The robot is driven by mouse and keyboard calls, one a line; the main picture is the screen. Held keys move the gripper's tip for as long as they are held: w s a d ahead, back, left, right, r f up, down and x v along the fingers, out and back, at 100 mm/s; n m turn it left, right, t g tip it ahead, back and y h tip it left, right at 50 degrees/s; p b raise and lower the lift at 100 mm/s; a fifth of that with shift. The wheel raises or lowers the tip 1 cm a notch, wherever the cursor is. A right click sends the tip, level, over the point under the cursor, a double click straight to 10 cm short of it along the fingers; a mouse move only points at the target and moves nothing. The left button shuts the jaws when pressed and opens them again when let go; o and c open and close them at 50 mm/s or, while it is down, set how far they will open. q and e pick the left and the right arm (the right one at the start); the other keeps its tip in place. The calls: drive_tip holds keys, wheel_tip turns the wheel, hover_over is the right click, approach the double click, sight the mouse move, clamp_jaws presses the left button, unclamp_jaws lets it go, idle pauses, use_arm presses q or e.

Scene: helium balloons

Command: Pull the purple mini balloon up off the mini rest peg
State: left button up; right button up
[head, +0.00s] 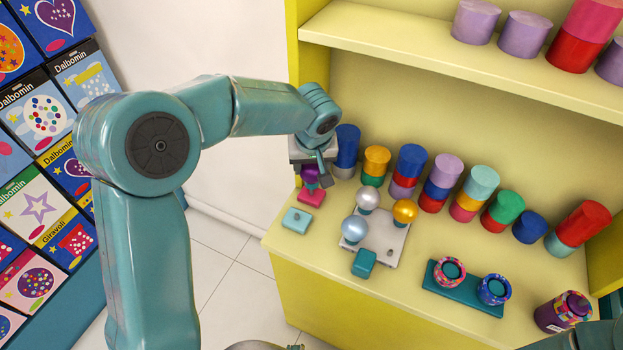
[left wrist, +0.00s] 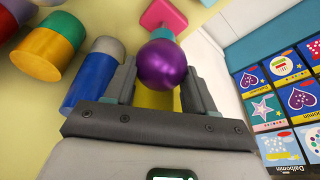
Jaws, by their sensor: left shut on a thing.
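The purple mini balloon (head: 309,173) is a small shiny ball at the back left of the yellow counter. Below it are a short teal peg (head: 311,185) and a pink square base (head: 311,197). In the left wrist view the balloon (left wrist: 163,63) sits between my two fingers, with the pink base (left wrist: 163,14) beyond it. My left gripper (head: 318,170) comes down from above and is shut on the balloon. Whether the balloon still touches the peg is not clear. My right gripper is not in view.
A grey plate (head: 385,235) with white, gold and blue mini balloons stands to the right. A light teal block (head: 297,220) lies in front. Coloured cylinders (head: 411,165) line the back below a yellow shelf (head: 430,58). A teal tray (head: 455,290) holds two patterned rings.

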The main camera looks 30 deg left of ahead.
use_arm(q)
drive_tip(key=shift+r+p, duration=1.25)
drive_tip(key=shift+r, duration=0.95)
